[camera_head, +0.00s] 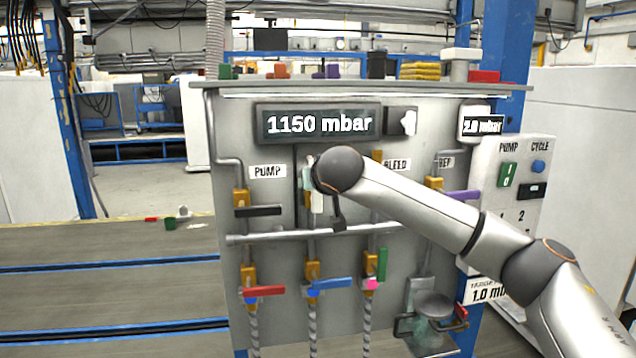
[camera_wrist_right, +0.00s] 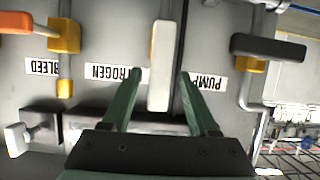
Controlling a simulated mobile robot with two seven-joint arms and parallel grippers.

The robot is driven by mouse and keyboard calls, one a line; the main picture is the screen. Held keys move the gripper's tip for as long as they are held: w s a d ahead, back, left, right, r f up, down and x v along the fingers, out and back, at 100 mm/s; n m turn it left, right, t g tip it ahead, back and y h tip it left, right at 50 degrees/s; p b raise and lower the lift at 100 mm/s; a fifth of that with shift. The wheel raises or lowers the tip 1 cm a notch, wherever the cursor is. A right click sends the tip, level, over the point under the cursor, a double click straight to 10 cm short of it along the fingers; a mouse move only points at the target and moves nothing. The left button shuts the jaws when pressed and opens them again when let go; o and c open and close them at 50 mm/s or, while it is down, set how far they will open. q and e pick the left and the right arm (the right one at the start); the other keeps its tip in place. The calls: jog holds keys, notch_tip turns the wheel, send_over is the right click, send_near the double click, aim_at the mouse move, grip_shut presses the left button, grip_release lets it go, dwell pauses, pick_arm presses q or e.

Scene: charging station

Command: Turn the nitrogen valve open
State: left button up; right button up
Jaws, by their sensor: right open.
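My right gripper (camera_wrist_right: 160,78) is open, with one green finger on each side of the handle. Gaps show between the fingers and the handle in the picture; I cannot tell the depth between them. In the head view my right arm reaches in from the right, and its wrist (camera_head: 340,170) hides most of the nitrogen valve and its label. A pale handle part (camera_head: 317,203) shows just below it. My left gripper is not in view.
The pump valve's black handle (camera_head: 258,211) is left of the nitrogen valve. A horizontal pipe (camera_head: 275,237) runs below, above blue (camera_head: 330,284) and red (camera_head: 264,291) valve handles. The display (camera_head: 318,124) above reads 1150 mbar. The bleed label (camera_head: 397,164) is to the right.

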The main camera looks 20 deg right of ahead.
jog(key=b+v, duration=0.3)
jog(key=v, duration=0.9)
jog(key=shift+s, duration=0.25)
